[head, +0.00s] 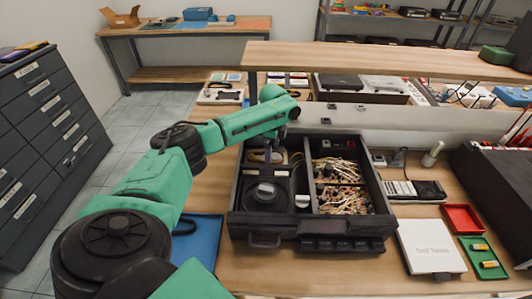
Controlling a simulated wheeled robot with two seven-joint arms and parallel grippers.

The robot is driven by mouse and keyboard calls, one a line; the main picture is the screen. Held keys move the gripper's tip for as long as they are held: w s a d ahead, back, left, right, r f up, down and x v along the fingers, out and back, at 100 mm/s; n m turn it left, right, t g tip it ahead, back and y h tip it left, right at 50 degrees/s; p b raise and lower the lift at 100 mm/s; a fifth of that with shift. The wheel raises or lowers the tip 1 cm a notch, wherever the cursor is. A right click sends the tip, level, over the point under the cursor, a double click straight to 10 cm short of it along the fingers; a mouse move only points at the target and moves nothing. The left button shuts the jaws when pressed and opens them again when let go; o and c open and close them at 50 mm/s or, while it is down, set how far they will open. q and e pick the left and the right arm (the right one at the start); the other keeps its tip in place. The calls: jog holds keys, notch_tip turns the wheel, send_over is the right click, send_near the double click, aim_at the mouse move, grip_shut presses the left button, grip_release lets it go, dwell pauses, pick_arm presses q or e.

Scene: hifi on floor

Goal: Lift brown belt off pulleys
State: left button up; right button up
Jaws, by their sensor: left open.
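The opened black hi-fi unit (243,215) lies on the wooden bench. My left gripper (269,151) points down over the back of the left bay, close to this band. It is open, its fingertips partly hidden and small. My right gripper is not in view.
The unit's right bay (340,172) is filled with tangled parts. A white booklet (430,246), red tray (461,218) and green tray (484,257) lie to the right. A blue mat (200,245) lies left. A raised shelf (390,60) spans the back.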

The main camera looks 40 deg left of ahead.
pick_arm(q)
jog(key=c, duration=1.2)
